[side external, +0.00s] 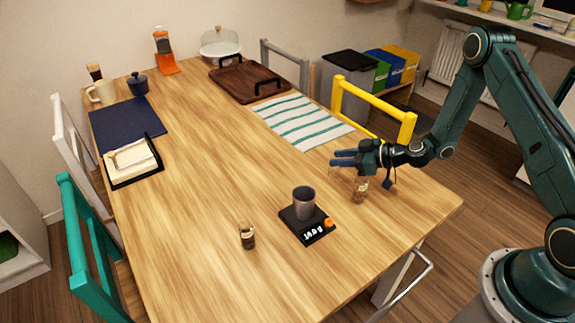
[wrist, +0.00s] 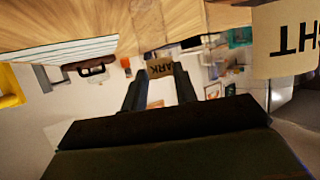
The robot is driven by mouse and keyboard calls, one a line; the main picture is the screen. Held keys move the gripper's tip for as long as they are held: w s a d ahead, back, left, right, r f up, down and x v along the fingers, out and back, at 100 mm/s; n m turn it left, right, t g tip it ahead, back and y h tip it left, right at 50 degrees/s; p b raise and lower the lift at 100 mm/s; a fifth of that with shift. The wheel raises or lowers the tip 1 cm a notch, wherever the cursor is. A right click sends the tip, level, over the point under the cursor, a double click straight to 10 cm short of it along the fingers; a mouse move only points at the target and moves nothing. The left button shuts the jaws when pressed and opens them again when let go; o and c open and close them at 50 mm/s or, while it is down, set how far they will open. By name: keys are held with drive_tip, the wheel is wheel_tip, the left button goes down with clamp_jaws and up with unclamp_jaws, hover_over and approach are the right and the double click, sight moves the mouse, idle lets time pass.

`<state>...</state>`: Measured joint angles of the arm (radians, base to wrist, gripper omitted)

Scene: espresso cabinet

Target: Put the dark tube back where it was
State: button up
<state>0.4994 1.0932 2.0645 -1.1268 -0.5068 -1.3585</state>
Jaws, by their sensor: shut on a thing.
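My gripper (side external: 345,158) is low over the right part of the table, fingers pointing left. In the wrist view, its fingers (wrist: 158,75) are shut on the dark tube (wrist: 160,71), whose tan label reads "ARK", upside down. In the side view the dark tube (side external: 335,173) is only a faint clear shape at the fingers; I cannot tell whether it touches the table. A second tube (wrist: 285,40), labelled "...HT", is close to the wrist camera. It stands on the table under my wrist in the side view (side external: 360,190).
A black scale (side external: 319,232) bearing a grey cup (side external: 304,203) stands left of the tubes. A small dark-filled jar (side external: 247,237) stands further left. A striped towel (side external: 302,122) and a yellow chair (side external: 372,105) are behind my gripper. The table's middle is clear.

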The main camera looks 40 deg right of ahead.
drive_tip(key=shift+f, duration=0.25)
drive_tip(key=shift+f, duration=0.15)
drive_tip(key=o, duration=1)
drive_tip(key=shift+c, duration=0.2)
drive_tip(key=v, duration=1.2)
